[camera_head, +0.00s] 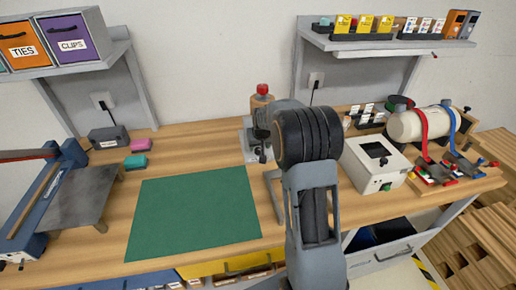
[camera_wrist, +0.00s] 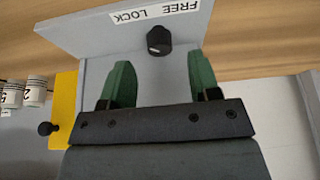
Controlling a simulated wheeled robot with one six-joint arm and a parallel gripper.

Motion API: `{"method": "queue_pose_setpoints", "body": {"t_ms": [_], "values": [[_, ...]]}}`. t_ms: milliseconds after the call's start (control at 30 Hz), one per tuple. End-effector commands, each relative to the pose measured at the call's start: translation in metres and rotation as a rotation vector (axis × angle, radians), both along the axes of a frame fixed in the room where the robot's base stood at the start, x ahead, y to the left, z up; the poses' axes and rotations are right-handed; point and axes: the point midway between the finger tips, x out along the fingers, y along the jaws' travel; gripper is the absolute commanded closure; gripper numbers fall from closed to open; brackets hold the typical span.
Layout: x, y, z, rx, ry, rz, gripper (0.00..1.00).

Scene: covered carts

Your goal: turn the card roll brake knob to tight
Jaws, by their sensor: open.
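A black knob (camera_wrist: 159,40) with a pale mark stands on a grey panel (camera_wrist: 95,35) in the wrist view. A white label (camera_wrist: 156,12) above it reads FREE and LOCK, upside down; I see no word "tight". My gripper (camera_wrist: 160,70) is open, with its two green fingers apart and nothing between them. The knob shows just beyond the fingertips, near the right finger; I cannot tell how far. In the head view my arm hides the gripper. A white roll (camera_head: 404,126) with red and blue straps lies on the bench at right; I cannot tell whether the knob belongs to it.
In the head view a white box (camera_head: 374,163) stands beside my arm. A green mat (camera_head: 193,213) lies clear on the bench.

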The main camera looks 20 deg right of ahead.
Motion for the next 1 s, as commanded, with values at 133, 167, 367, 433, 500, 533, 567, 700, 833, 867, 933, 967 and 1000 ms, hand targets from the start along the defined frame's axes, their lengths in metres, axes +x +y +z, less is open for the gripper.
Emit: {"method": "queue_pose_setpoints", "body": {"t_ms": [133, 167, 367, 433, 500, 533, 567, 700, 833, 867, 933, 967, 1000], "values": [[0.007, -0.001, -0.018, 0.000, 0.001, 0.000, 0.44], [0.009, -0.002, -0.021, 0.000, 0.002, 0.000, 0.44], [0.013, -0.003, -0.032, 0.000, 0.000, -0.001, 0.44], [0.014, -0.003, -0.034, 0.000, 0.000, -0.001, 0.44], [0.014, -0.003, -0.034, 0.000, 0.000, -0.001, 0.44], [0.014, -0.003, -0.034, 0.000, 0.000, -0.001, 0.44], [0.014, -0.003, -0.034, 0.000, -0.001, -0.001, 0.44], [0.014, -0.003, -0.034, 0.000, 0.000, -0.001, 0.44], [0.014, -0.003, -0.034, 0.000, 0.000, -0.001, 0.55], [0.014, -0.003, -0.034, 0.000, 0.000, -0.001, 0.58], [0.014, -0.003, -0.034, 0.000, 0.000, -0.001, 0.65], [0.014, -0.003, -0.034, 0.000, 0.000, -0.001, 0.68], [0.014, -0.003, -0.034, 0.000, 0.000, 0.000, 0.71]]}}
